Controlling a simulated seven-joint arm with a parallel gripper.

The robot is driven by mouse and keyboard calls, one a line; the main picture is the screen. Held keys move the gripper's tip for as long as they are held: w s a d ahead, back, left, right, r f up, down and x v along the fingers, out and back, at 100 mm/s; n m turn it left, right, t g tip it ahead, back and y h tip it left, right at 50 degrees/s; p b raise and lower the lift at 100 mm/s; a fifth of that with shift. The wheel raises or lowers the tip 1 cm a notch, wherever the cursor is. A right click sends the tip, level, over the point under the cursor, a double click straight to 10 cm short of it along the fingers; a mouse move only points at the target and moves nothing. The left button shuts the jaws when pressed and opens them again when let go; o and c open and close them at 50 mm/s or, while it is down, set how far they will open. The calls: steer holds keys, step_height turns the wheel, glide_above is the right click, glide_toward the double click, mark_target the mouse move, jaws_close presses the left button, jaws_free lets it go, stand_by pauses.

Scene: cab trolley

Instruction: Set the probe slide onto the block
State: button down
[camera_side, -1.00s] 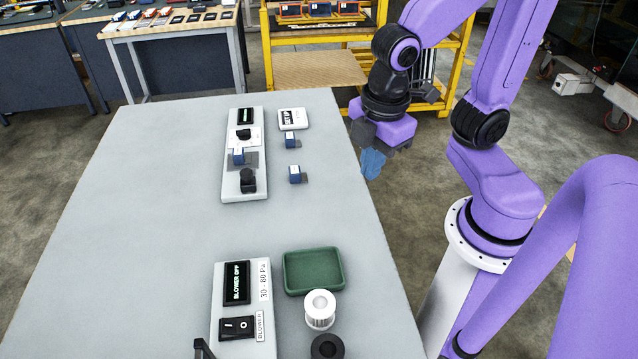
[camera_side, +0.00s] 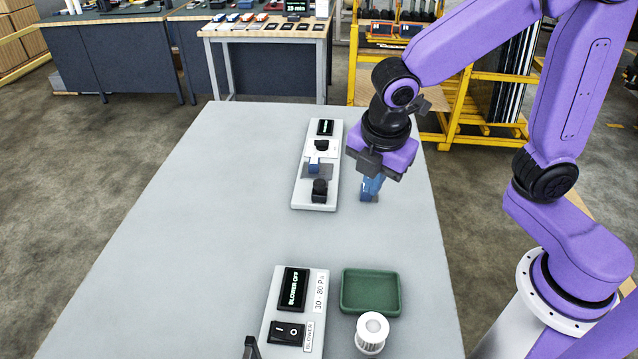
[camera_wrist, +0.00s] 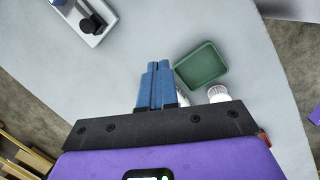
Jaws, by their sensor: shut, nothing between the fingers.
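A pale fixture board (camera_side: 301,196) lies at the far middle of the table in the side view, with part of it also at the top left of the wrist view (camera_wrist: 103,36). It carries a small blue-and-white piece (camera_side: 314,165) on a grey plate between two black fittings (camera_side: 320,190). I cannot tell for sure which part is the probe slide or the block. My gripper (camera_side: 370,194) is low over the table, right of the board. Its blue fingers are together and empty, as the wrist view (camera_wrist: 157,66) shows. The fingers and wrist hide the table spot behind them.
A green tray (camera_side: 346,308) sits at the near right, with a white ribbed cylinder (camera_side: 371,335) by it. Left of the tray is a panel with a "BLOWER OFF" display (camera_side: 294,289) and a switch (camera_side: 287,332). The table's left half is clear.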

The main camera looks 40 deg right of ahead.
steer(key=w+a+f+n+t+h, duration=0.1)
steer(key=w+a+n, duration=0.2)
steer(key=w, duration=0.2)
steer(key=w+a+f+n+h, duration=0.1)
steer(key=w+a+n, duration=0.15)
steer(key=w, duration=0.25)
glide_toward(319, 195)
steer(key=shift+n, duration=0.25)
steer(key=f, duration=0.1)
steer(key=s+a+f, duration=0.1)
steer(key=s+f, duration=0.1)
steer(key=f, duration=0.1)
steer(key=shift+a, duration=0.15)
steer(key=shift+w+d+r, duration=0.1)
steer(key=shift+w+d, duration=1)
steer(key=shift+w, duration=0.05)
steer(key=shift+w+d, duration=0.25)
steer(key=shift+w, duration=0.05)
steer(key=w+d, duration=0.3)
steer(key=shift+w+d, duration=0.35)
steer(key=shift+d, duration=0.05)
